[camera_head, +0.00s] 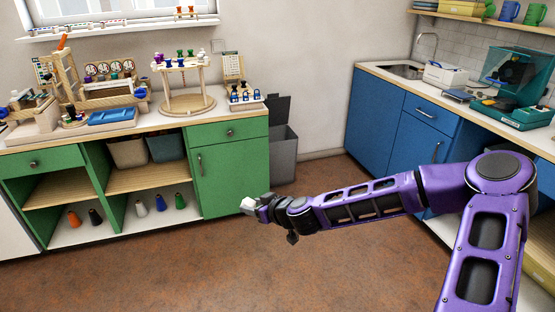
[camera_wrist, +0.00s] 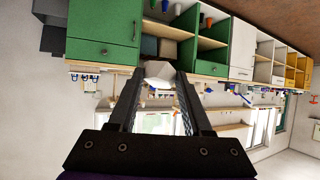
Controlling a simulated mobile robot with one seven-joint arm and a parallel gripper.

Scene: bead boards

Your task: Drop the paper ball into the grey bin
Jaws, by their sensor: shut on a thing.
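The white, faceted paper ball (camera_head: 247,205) is at the tip of my gripper (camera_head: 258,208), in front of the green cabinet. In the wrist view, the paper ball (camera_wrist: 159,72) sits between the two fingertips of my gripper (camera_wrist: 158,80), which is shut on it. The grey bin (camera_head: 283,152) stands on the floor against the wall, just right of the green cabinet, with its dark lid (camera_head: 291,108) raised. The gripper is in front of the bin and to its left in the head view, apart from it. The inside of the bin is hidden.
The green cabinet (camera_head: 231,180) and its worktop with bead boards (camera_head: 187,85) are at the left. The blue cabinet (camera_head: 375,118) with a sink is at the right. The brown floor (camera_head: 190,265) is clear between them.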

